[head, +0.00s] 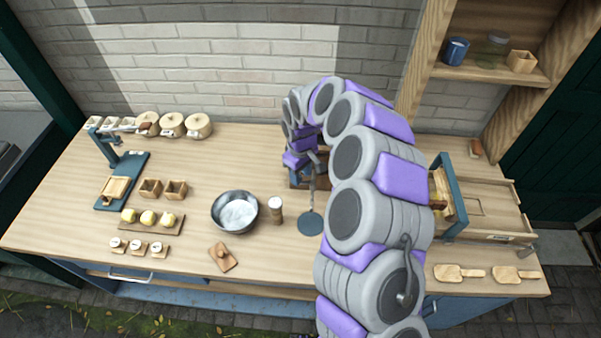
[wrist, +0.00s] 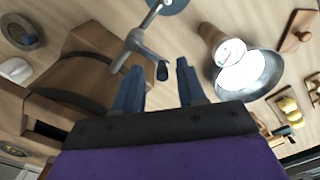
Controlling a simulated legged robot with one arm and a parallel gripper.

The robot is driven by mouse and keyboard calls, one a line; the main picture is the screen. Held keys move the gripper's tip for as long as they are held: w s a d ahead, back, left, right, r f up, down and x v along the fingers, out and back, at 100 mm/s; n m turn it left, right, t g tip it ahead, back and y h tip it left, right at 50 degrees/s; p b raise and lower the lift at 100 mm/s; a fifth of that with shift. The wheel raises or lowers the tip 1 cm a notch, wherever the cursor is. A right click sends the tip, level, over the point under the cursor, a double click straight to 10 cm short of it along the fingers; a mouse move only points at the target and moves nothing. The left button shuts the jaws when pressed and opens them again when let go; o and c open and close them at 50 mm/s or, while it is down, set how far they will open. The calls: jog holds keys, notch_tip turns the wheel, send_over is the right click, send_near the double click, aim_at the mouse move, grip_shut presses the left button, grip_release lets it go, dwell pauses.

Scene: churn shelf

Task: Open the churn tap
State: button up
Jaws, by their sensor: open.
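A wooden churn body (wrist: 85,85) fills the left of the wrist view, and a small part of the wood (head: 294,180) shows behind my arm in the head view. A grey metal fitting with a branching arm and dark end (wrist: 140,48) lies just beyond my fingertips; it looks like the tap, but I cannot tell its setting. My gripper (wrist: 158,78) is open, with two blue fingers apart and nothing between them. The fitting's dark end appears in line with the gap; contact cannot be told. In the head view my purple gripper (head: 298,160) is near the churn, fingertips unclear.
A metal bowl (head: 235,212) and a wooden white-topped container (head: 276,209) stand left of the churn. A dark round disc (head: 311,223) lies in front of it. A blue-framed press (head: 447,200) stands right of my arm. Wooden paddles (head: 460,272) lie at the front right.

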aim_at(313, 183)
jog(key=shift+a, duration=0.15)
jog(key=shift+a, duration=0.15)
jog(key=c, duration=0.3)
grip_shut()
jog(key=shift+s+d+n, duration=0.1)
jog(key=shift+d+n, duration=0.1)
jog(key=shift+n, duration=0.1)
jog(key=shift+s+d+r+n+p, duration=0.1)
jog(key=shift+s+d+n+p, duration=0.7)
jog(key=shift+n, duration=1.85)
jog(key=shift+s+d+r+n+p, duration=0.1)
jog(key=shift+s+d+n+p, duration=0.3)
jog(key=shift+n+p, duration=1.5)
jog(key=shift+s+d+n+p, duration=0.1)
jog(key=shift+s+d+n, duration=0.5)
jog(key=shift+n, duration=2.85)
jog(key=shift+w+d, duration=0.15)
